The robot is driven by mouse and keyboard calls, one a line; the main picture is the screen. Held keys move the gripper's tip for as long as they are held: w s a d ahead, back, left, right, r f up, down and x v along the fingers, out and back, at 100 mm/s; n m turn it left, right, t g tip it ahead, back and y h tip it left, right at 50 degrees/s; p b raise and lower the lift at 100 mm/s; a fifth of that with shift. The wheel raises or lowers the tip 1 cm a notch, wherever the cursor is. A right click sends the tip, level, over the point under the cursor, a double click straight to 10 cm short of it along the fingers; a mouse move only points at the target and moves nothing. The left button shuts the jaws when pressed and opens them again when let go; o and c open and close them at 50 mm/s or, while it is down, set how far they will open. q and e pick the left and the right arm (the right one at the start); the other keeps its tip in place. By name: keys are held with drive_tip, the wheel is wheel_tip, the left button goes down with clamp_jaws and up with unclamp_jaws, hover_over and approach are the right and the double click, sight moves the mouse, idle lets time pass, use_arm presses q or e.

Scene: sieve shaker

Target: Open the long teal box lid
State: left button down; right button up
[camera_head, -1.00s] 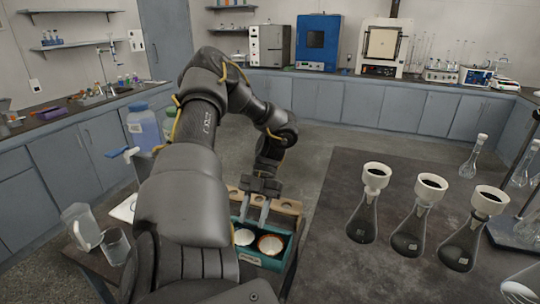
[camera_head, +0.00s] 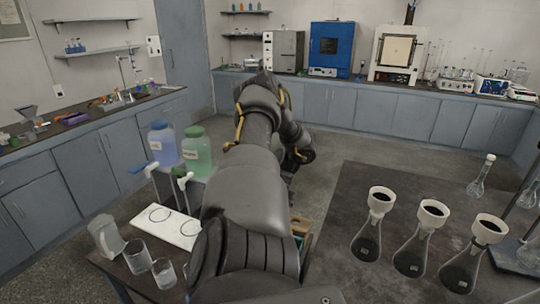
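Only a small corner of the teal box (camera_head: 299,241) shows, just right of my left arm, beside a light wooden piece (camera_head: 301,226). The rest of the box, including any lid, is hidden behind that arm, so I cannot tell how the lid stands. My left arm reaches away from the bottom centre and bends down at its far end. The fingers of my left gripper are hidden behind the arm. My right gripper is out of the frame.
Three flasks with white-rimmed funnels (camera_head: 371,226) stand on the dark table (camera_head: 335,215) at right. Glass beakers (camera_head: 137,257), a white tray (camera_head: 166,228) and blue (camera_head: 162,145) and green (camera_head: 196,152) bottles are at left. Open floor lies beyond the arm.

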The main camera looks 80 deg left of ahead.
use_arm(q)
drive_tip(key=shift+w, duration=0.1)
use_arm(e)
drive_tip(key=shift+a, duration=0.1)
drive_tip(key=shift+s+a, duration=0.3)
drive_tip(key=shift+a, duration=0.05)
use_arm(q)
drive_tip(key=shift+r, duration=0.1)
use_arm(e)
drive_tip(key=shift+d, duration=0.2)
use_arm(q)
drive_tip(key=c, duration=1.2)
unclamp_jaws()
drive_tip(key=o, duration=0.4)
drive_tip(key=shift+c, duration=0.2)
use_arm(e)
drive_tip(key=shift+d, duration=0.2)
